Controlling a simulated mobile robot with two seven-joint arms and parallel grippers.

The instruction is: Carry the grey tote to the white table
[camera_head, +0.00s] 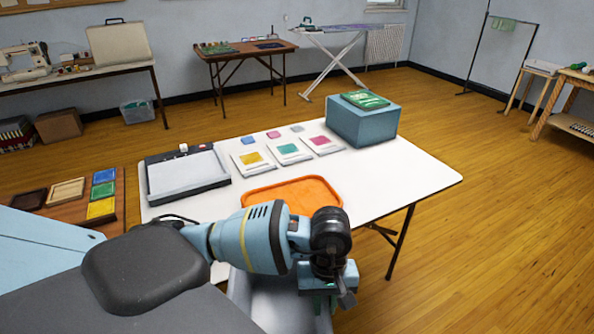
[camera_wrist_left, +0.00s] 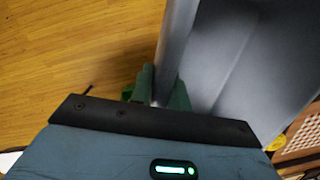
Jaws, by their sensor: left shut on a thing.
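The grey tote (camera_head: 275,300) is at the bottom of the head view, largely hidden behind my left arm and cut off by the frame. My left gripper (camera_head: 330,297) is shut on the tote's rim at its right side. In the left wrist view the two green fingers (camera_wrist_left: 162,86) pinch the tote's wall, and the tote's grey inside (camera_wrist_left: 228,50) shows at the right; no contents are visible there. The white table (camera_head: 420,185) stands just beyond the tote in the head view. My right gripper is not in view.
On the white table are an orange tray (camera_head: 300,190) at the near edge, a grey tray (camera_head: 188,172) at left, several colored cards, and a blue box (camera_head: 363,122) at the back right. The table's right end is bare. A brown table (camera_head: 115,190) stands left; open floor lies right.

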